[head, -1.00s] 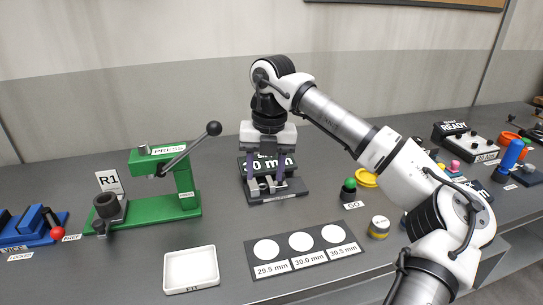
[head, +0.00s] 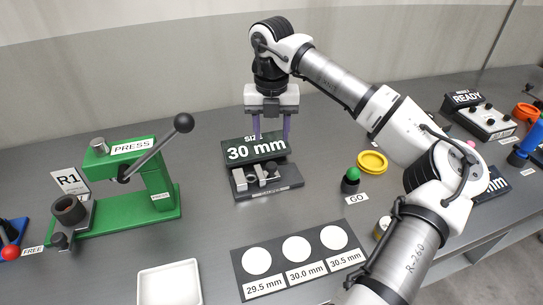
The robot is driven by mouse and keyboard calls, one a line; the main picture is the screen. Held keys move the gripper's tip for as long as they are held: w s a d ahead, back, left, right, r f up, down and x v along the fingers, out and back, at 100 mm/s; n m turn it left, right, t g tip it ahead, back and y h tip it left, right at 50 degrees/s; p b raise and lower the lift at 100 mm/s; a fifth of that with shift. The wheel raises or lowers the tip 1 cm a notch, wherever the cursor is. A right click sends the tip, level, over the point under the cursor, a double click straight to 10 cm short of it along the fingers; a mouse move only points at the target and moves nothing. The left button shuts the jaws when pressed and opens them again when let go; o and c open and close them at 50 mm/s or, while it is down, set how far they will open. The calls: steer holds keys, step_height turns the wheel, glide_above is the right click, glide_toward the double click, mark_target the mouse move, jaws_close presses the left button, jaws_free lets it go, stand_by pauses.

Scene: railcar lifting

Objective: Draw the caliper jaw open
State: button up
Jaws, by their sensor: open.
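The caliper (head: 266,181) is a dark block with grey metal jaws (head: 262,173) on top, standing mid-bench. A display behind it reads 30 mm (head: 256,150). The fingertips look clear of the caliper jaws, though the exact height is hard to tell. The jaws stand close together with a small gap.
A green press (head: 156,188) with a black-knobbed lever stands left. A plate with white discs (head: 297,260) and a white tray (head: 169,284) lie in front. A green GO button (head: 351,178) and a yellow ring (head: 372,162) are to the right.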

mark_target(271, 165)
step_height(271, 165, down, 10)
steer(key=shift+w+p, duration=0.1)
steer(key=shift+p, duration=1.05)
steer(key=shift+c, duration=0.2)
jaws_close()
